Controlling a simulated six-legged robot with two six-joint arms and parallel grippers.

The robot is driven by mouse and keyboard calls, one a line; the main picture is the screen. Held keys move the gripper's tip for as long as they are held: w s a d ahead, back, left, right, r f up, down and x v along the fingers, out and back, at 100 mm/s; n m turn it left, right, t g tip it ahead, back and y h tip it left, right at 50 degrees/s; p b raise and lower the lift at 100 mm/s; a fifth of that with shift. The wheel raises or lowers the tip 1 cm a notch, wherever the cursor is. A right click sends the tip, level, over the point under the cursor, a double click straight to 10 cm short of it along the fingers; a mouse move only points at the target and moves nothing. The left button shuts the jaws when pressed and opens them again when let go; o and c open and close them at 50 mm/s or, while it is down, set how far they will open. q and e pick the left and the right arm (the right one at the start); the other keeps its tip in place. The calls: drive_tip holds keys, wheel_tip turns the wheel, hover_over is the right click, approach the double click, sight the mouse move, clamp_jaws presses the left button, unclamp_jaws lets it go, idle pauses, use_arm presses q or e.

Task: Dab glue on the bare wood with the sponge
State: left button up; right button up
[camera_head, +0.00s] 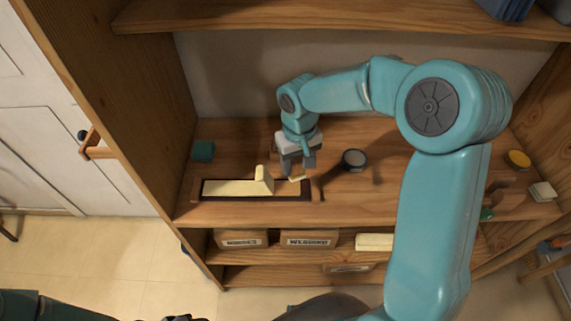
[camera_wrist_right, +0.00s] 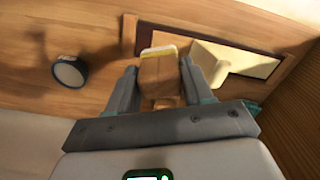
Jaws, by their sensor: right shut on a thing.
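My right gripper (camera_head: 297,170) is shut on a small brown block (camera_wrist_right: 160,78) with a pale yellow and white edge at its far end, which I take to be the sponge. In the head view its pale end (camera_head: 297,178) shows just below the fingers, above the right part of a dark tray (camera_head: 318,196). A long cream piano key (camera_head: 228,188) lies in the tray, with a raised piece (camera_head: 264,178) left of the gripper. I cannot tell whether the sponge touches anything, or where the bare wood is. My left arm shows at bottom left; its gripper (camera_head: 184,318) is barely visible.
A teal block (camera_head: 203,151) sits at the back left; a yellow round thing (camera_head: 518,159) is far right. The upper shelf (camera_head: 200,17) overhangs.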

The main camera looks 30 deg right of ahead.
sight(300, 177)
drive_tip(key=shift+d+r, duration=0.2)
drive_tip(key=shift+d, duration=0.15)
drive_tip(key=shift+d+f, duration=0.15)
drive_tip(key=shift+f, duration=0.05)
drive_tip(key=shift+s+d+f+b, duration=0.1)
drive_tip(key=shift+s+f+b, duration=0.1)
drive_tip(key=shift+f+b, duration=0.45)
drive_tip(key=shift+w+f+b, duration=0.1)
drive_tip(key=shift+f+b, duration=1.75)
drive_tip(key=shift+f, duration=1.3)
drive_tip(key=shift+a, duration=0.2)
drive_tip(key=shift+w+a, duration=0.55)
drive_tip(key=shift+a, duration=0.25)
use_arm(q)
drive_tip(key=f, duration=0.3)
drive_tip(key=w+a+f, duration=0.1)
drive_tip(key=shift+w+f, duration=0.1)
drive_tip(key=shift+f, duration=0.1)
use_arm(e)
drive_tip(key=shift+a, duration=0.15)
